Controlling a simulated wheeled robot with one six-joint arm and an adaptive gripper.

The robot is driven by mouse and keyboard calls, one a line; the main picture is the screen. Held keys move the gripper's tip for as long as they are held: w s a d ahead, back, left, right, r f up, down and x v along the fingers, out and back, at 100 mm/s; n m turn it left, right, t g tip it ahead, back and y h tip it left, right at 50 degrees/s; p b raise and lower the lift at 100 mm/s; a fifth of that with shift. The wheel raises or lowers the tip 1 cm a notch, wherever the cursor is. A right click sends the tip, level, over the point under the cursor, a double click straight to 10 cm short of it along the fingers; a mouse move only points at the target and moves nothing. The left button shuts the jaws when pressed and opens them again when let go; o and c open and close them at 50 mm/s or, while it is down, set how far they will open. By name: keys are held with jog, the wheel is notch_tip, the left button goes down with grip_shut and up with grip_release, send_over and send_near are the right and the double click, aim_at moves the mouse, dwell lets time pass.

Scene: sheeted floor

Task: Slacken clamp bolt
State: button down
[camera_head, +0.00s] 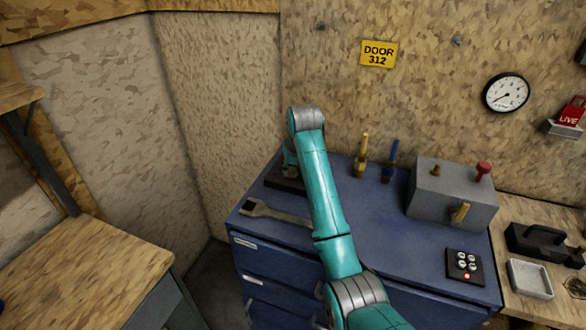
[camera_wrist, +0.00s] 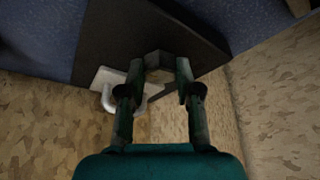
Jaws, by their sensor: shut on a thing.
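My gripper (camera_wrist: 159,72) is shut on a grey hex-shaped bolt head (camera_wrist: 158,60) in the wrist view, with one finger on each side. The bolt stands at a dark plate (camera_wrist: 125,38). A pale hooked metal piece (camera_wrist: 108,84) sits beside the left finger. In the head view, a dark base (camera_head: 281,184) shows at the back left of the blue cabinet top (camera_head: 365,215), under the bent end of my arm. The bolt and my fingertips are hidden or too small to tell there.
An open-ended spanner (camera_head: 258,208) lies in front of the dark base. Yellow (camera_head: 363,152) and blue (camera_head: 392,158) upright tools, a grey box (camera_head: 450,195) with levers and a button panel (camera_head: 464,265) stand to the right. The plywood wall is close behind.

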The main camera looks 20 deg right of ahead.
jog(key=n, duration=0.1)
jog(key=n+y, duration=0.1)
jog(key=n, duration=0.1)
jog(key=n+y, duration=0.1)
jog(key=n, duration=0.1)
jog(key=shift+d+g, duration=0.25)
jog(key=shift+g, duration=0.05)
jog(key=n, duration=0.2)
jog(key=n+g+y, duration=0.1)
jog(key=n, duration=0.2)
jog(key=shift+w+d+y, duration=0.15)
jog(key=shift+y, duration=0.15)
jog(key=n+g, duration=0.1)
jog(key=n, duration=0.1)
jog(key=n+g, duration=0.1)
jog(key=n, duration=0.2)
jog(key=shift+w+y, duration=0.15)
jog(key=shift+y, duration=0.25)
jog(key=n+g, duration=0.2)
jog(key=n, duration=0.3)
jog(key=shift+w, duration=0.15)
jog(key=c, duration=0.8)
grip_release()
